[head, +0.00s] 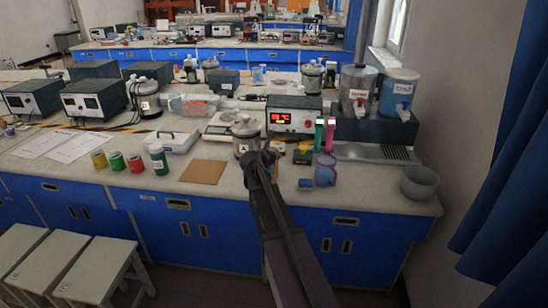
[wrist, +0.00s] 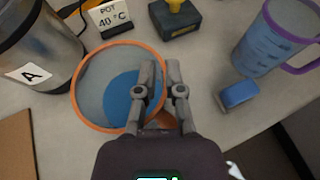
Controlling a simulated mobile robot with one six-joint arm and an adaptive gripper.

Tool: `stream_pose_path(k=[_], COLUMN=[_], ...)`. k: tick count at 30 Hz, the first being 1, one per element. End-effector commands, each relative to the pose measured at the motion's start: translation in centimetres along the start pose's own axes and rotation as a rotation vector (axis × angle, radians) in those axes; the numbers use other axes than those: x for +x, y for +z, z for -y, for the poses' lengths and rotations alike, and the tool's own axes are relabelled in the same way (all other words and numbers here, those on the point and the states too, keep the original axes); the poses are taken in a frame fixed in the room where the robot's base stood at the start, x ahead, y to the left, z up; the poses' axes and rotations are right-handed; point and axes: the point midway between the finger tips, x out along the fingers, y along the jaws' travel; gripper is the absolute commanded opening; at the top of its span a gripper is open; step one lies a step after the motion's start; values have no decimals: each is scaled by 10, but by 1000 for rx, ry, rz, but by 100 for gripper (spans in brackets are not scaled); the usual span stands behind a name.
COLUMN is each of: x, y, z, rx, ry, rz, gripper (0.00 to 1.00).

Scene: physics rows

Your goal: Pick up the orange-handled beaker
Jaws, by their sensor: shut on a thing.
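The orange-handled beaker (wrist: 95,113) shows in the wrist view from above, with an orange rim and a blue patch inside. Its orange handle (wrist: 158,119) shows between the fingers of my gripper (wrist: 161,72). The gripper is shut on the handle, at the beaker's right side. In the head view my gripper (head: 262,157) is over the bench near its front edge, and the arm hides most of the beaker. I cannot tell whether the beaker touches the bench.
A metal pot labelled A (wrist: 38,52) stands close left of the beaker. A sign reading 40 °C (wrist: 108,17) and a yellow-knobbed box (wrist: 179,22) are behind. A purple-handled beaker (wrist: 268,48) and blue block (wrist: 238,94) are right. A brown board (head: 203,172) lies left.

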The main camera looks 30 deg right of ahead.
Motion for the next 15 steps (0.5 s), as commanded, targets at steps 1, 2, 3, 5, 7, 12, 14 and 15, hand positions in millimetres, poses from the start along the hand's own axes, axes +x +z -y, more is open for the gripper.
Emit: stream_pose_path(k=[1,2,3,5,7,12,14,15], x=[-3,-4,-6,-8,-16,-46,-57,-64], y=[8,10,14,18,16,6,3,1], z=[0,0,0,0,7,33,42,48], rx=[0,0,0,0,0,0,0,0], ry=[0,0,0,0,0,0,0,0], rz=[1,1,1,1,0,0,1,1], gripper=[0,0,0,0,0,0,0,0])
